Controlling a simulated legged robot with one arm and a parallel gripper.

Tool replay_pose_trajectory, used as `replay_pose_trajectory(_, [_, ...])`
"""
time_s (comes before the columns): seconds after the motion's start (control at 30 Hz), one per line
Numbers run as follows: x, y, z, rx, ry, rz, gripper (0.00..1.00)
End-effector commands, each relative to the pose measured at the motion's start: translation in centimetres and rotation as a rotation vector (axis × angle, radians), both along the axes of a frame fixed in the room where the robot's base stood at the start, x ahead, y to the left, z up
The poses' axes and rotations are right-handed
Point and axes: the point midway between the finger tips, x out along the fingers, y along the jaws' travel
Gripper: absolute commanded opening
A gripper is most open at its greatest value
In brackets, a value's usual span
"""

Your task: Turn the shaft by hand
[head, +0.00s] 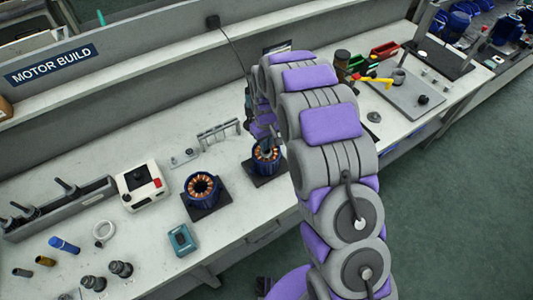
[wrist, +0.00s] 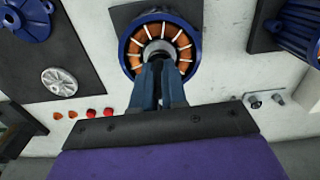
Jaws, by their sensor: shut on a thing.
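A blue motor stator with copper windings (wrist: 131,50) stands on a dark square base, and a grey metal shaft (wrist: 158,48) shows at its centre. The same stator shows in the head view (head: 267,152), partly hidden by my arm. My gripper (wrist: 158,68) points into the stator's middle, its two dark blue fingers close together on the shaft end. The fingers hide most of the shaft.
A second stator (head: 202,187) stands on a dark plate to the left. A white box with a red button (head: 143,186) and a teal device (head: 181,240) are nearby. In the wrist view, a grey disc (wrist: 59,82) and blue housing (wrist: 24,17) lie on a dark mat.

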Motion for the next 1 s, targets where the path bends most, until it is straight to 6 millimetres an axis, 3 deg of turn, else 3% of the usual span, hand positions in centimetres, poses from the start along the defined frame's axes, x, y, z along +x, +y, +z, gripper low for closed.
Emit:
replay_pose_trajectory(0.2, [0.03,-0.01,0.09,0.001,-0.001,0.142,0.00])
replay_pose_trajectory(0.53, [0.04,-0.06,0.09,-0.001,0.000,0.125,0.00])
replay_pose_trajectory(1.0, [0.02,-0.12,0.17,-0.001,-0.001,-0.445,0.00])
